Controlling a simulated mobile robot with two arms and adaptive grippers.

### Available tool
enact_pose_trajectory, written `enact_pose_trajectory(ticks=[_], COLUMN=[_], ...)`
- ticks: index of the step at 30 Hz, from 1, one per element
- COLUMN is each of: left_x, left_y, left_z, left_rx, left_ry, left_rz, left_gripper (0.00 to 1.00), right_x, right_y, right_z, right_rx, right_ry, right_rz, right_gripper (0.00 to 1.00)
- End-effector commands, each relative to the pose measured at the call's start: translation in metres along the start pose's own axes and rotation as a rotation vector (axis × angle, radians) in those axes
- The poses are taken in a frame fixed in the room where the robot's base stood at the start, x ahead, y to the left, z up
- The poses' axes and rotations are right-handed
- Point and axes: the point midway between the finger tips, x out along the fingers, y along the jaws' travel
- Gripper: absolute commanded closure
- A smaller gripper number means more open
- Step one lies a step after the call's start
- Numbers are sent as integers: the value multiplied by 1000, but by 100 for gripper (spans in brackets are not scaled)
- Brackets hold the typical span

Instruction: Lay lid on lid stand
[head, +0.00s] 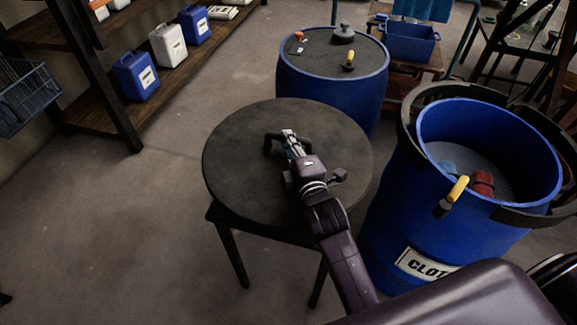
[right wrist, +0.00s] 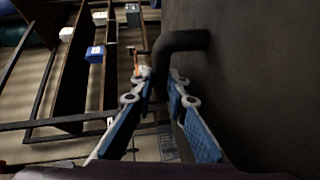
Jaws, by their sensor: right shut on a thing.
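The lid (head: 235,165) is a big round dark disc with a bent black handle. It lies about level over the lid stand (head: 233,258), whose dark legs and one top corner show below it. Whether the lid rests on the stand or hangs just above it I cannot tell. My right gripper (head: 286,138) reaches over the disc and is shut on the handle. In the right wrist view the handle (right wrist: 183,40) runs down between the fingers (right wrist: 162,85), with the lid's dark face (right wrist: 260,80) at the right. My left gripper is not in view.
An open blue vat (head: 400,215) stands close at the right, with a yellow-handled tool (head: 455,194) at its rim. A covered blue drum (head: 330,95) stands behind the lid. A shelf (head: 165,85) with jugs is at the left. The floor at left is clear.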

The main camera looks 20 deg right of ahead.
Motion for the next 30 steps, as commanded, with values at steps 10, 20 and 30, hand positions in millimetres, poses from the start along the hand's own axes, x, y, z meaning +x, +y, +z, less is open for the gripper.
enact_pose_trajectory(ticks=[10, 20, 30], left_x=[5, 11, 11], left_y=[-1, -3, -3], left_z=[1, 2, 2], left_rx=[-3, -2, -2], left_ry=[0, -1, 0], left_rz=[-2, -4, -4], left_gripper=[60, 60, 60], right_x=[8, 14, 15], right_y=[-38, -76, -80], right_z=[4, 7, 8], right_rx=[0, 1, 1], right_ry=[2, 2, 2], right_rz=[13, 10, 13], right_gripper=[100, 100, 100])
